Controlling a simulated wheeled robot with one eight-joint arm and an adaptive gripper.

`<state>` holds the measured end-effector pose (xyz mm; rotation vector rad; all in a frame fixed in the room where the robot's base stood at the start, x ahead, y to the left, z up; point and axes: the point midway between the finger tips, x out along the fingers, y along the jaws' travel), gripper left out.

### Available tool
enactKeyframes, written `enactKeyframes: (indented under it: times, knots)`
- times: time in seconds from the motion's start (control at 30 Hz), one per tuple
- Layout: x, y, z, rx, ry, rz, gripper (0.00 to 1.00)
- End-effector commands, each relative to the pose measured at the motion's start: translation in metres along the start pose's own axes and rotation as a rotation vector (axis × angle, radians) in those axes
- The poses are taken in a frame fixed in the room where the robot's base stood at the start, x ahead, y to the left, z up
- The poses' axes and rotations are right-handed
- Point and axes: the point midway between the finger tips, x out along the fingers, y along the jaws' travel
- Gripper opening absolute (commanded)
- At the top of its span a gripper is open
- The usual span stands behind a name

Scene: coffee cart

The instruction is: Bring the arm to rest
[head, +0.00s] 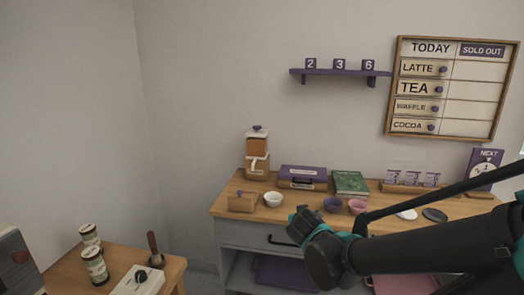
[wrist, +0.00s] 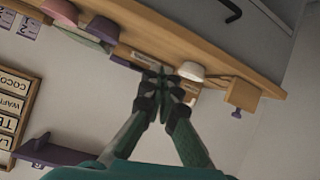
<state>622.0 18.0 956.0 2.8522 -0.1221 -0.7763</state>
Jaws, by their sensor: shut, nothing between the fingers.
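My arm (head: 430,252) reaches in from the right side of the head view. It stretches leftward in front of the wooden counter (head: 225,206). My gripper (head: 298,216) is at its end, in front of the counter's front edge and below the white bowl in the picture. In the wrist view, which is upside down, the two fingers of my gripper (wrist: 166,82) come together at the tips with nothing between them. The white bowl (wrist: 191,71) shows just beyond the fingertips there. I cannot tell the exact gap to the counter.
On the counter stand a wooden box with a purple knob (head: 242,202), the white bowl (head: 273,199), a purple bowl (head: 333,204), a pink bowl (head: 357,206), a green book (head: 350,183) and a coffee grinder (head: 257,160).

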Motion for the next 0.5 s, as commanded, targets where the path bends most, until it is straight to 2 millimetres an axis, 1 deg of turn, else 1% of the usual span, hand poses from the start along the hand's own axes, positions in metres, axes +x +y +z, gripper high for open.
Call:
enactKeyframes:
  times: [0.17, 0.27, 0.37, 0.47, 0.5]
  knots:
    - [0.003, 0.018, 0.026, 0.015, -0.092, 0.026, 0.00]
    - [0.003, 0.028, 0.046, 0.024, -0.163, 0.037, 0.00]
    - [0.001, 0.038, 0.070, 0.035, -0.249, 0.039, 0.00]
    - [-0.005, 0.047, 0.099, 0.051, -0.351, 0.027, 0.00]
    - [-0.008, 0.049, 0.112, 0.058, -0.396, 0.016, 0.00]
